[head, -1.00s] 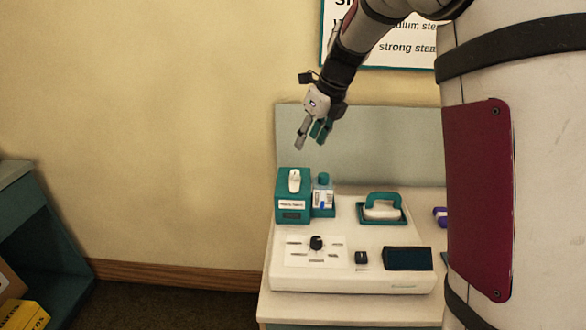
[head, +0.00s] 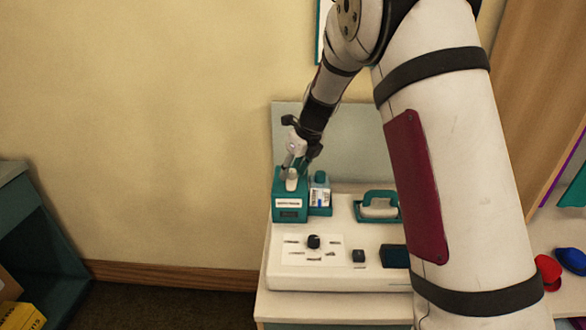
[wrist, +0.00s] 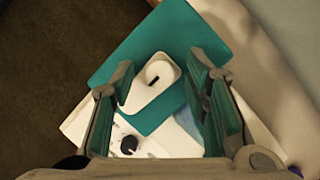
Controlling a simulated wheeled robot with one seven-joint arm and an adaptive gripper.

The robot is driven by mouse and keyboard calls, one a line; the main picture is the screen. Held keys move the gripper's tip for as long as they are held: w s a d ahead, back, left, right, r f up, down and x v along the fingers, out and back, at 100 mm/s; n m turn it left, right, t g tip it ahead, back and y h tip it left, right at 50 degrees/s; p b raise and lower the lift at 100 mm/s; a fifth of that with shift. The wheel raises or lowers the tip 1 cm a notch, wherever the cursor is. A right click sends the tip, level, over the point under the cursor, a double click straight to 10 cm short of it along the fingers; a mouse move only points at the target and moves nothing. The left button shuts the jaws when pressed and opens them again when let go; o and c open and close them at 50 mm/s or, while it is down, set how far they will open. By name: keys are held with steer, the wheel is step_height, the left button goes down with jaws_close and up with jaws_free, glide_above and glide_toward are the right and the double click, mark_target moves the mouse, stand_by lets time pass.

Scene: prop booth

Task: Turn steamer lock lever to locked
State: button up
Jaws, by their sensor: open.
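The steamer lock lever (head: 291,182) is a small white piece on top of the teal box (head: 289,211) at the back left of the steamer unit. In the wrist view the lever (wrist: 158,73) has a round end with a dark slot beside it, on a pale tapered base. My gripper (head: 294,168) is right above the box at the lever. In the wrist view my gripper (wrist: 160,84) has its two teal-padded fingers apart, one on each side of the lever, with nothing held. I cannot tell whether the fingertips touch it.
A bottle with a teal cap (head: 320,193) stands close to the right of the box. A teal-handled iron (head: 378,205) sits further right. A black knob (head: 314,241) and a dark switch (head: 359,256) are in front. Red (head: 548,272) and blue caps (head: 571,261) lie at far right.

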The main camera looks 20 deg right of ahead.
steer(key=shift+c, duration=0.4)
jaws_close()
steer(key=shift+n, duration=0.3)
steer(key=n+y+b, duration=0.1)
steer(key=n, duration=0.2)
steer(key=shift+w+d+g, duration=0.1)
steer(key=shift+w+g, duration=0.05)
steer(key=shift+g, duration=0.25)
steer(key=n+g+b, duration=0.1)
steer(key=n, duration=0.2)
steer(key=n+g+y+b, duration=0.1)
steer(key=n, duration=0.2)
steer(key=shift+w+f, duration=0.1)
steer(key=n+g+b, duration=0.1)
steer(key=n, duration=0.3)
steer(key=shift+w+g+y+b, duration=0.1)
steer(key=shift+g+y+b, duration=0.2)
steer(key=shift+g+b, duration=0.1)
steer(key=shift+n+g+b, duration=0.6)
steer(key=shift+n+g, duration=0.1)
steer(key=shift+n, duration=1.4)
steer(key=shift+h, duration=0.4)
